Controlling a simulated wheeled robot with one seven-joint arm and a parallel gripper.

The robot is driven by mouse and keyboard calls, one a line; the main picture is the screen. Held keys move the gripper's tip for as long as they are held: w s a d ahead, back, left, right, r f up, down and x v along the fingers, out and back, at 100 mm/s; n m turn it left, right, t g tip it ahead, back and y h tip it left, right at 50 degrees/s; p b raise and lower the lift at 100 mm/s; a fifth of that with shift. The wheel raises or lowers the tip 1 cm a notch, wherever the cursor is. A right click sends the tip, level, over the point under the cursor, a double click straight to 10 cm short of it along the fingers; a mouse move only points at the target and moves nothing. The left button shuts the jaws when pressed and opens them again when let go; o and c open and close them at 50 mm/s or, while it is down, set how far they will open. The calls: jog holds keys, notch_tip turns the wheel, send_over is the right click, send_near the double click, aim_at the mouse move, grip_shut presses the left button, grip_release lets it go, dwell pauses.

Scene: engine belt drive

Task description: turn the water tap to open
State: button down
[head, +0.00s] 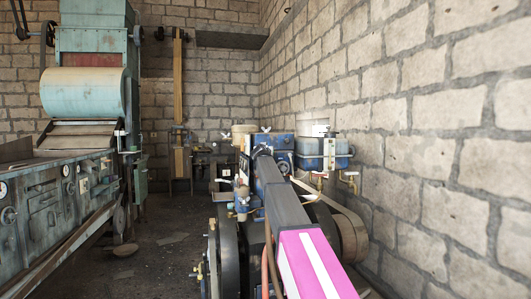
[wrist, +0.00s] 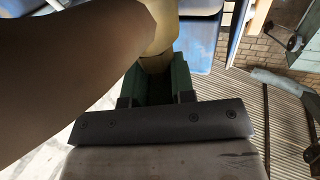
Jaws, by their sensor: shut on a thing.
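My gripper (wrist: 156,88) shows in the wrist view, with two green fingers shut on a tan, brass-like piece. This piece looks like part of the water tap (wrist: 157,62); most of it runs out of the top of the picture. In the head view the engine has blue parts and small taps with reddish handles, one (head: 318,178) and another (head: 348,177), below a blue tank (head: 315,152). My arm crosses the engine there and hides my gripper and whatever it holds. I cannot tell how far the tap is turned.
A large brown, rounded part (wrist: 70,75) crosses the left of the wrist view, close to my gripper. A belt wheel (head: 352,235) stands right of my arm, near the brick wall (head: 440,130). A green machine (head: 65,190) stands left; open floor (head: 160,255) lies between.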

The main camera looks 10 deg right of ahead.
jog(key=shift+d+n+y, duration=0.1)
jog(key=shift+n+y, duration=1.05)
jog(key=shift+y, duration=0.65)
jog(key=shift+n+y, duration=1.15)
jog(key=shift+y, duration=0.65)
jog(key=c, duration=1)
grip_release()
jog(key=shift+o, duration=0.2)
jog(key=shift+s, duration=0.1)
jog(key=s+d, duration=0.1)
jog(key=s, duration=0.9)
jog(key=shift+s+d, duration=0.15)
jog(key=shift+s, duration=0.15)
